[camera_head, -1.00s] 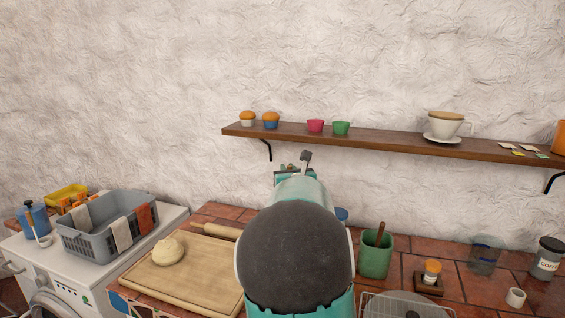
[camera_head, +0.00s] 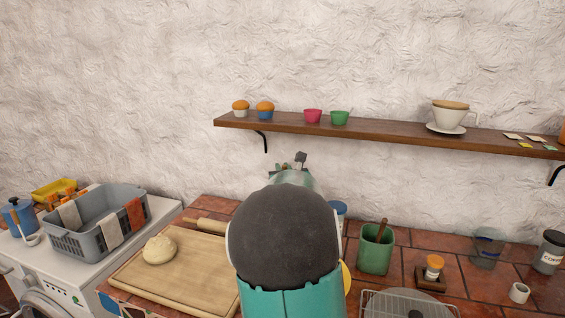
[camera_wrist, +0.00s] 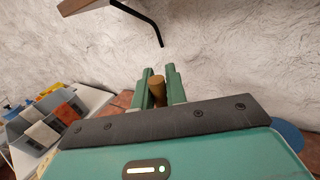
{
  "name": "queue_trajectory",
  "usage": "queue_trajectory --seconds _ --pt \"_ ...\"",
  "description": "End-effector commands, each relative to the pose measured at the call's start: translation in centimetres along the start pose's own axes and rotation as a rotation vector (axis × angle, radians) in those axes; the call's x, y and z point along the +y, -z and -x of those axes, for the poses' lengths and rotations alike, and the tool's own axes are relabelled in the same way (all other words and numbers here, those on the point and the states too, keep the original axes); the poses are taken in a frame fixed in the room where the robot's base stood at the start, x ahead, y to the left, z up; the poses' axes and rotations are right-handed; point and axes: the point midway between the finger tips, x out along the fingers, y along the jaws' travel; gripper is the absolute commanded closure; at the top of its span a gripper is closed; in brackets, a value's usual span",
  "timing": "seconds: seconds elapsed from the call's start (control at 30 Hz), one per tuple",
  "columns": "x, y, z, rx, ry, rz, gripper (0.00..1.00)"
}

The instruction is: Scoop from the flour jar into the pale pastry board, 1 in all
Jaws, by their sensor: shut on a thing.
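My gripper (camera_wrist: 158,78) is shut on a brown wooden handle (camera_wrist: 157,92), held upright between its green fingers. In the head view, my gripper (camera_head: 288,168) is small and mostly behind my arm. A small grey scoop-like end (camera_head: 301,158) rises above it against the wall; I cannot see its contents. The pale pastry board (camera_head: 205,285) lies on the counter left of my arm, with a ball of dough (camera_head: 159,250) on it. A blue-topped container (camera_head: 339,207) shows partly behind my arm; I cannot tell whether it is the flour jar.
A rolling pin (camera_head: 207,226) lies behind the board. A wooden shelf (camera_head: 385,136) with cups hangs above. A grey basket (camera_head: 90,237) sits on the washer at left.

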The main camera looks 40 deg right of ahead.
Motion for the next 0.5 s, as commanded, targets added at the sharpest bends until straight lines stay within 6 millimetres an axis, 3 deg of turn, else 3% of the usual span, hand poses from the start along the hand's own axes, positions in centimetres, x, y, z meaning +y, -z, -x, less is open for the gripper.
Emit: queue_trajectory --seconds 0.5 --pt "0.1 4.8 -0.5 0.003 -0.001 0.000 1.00"
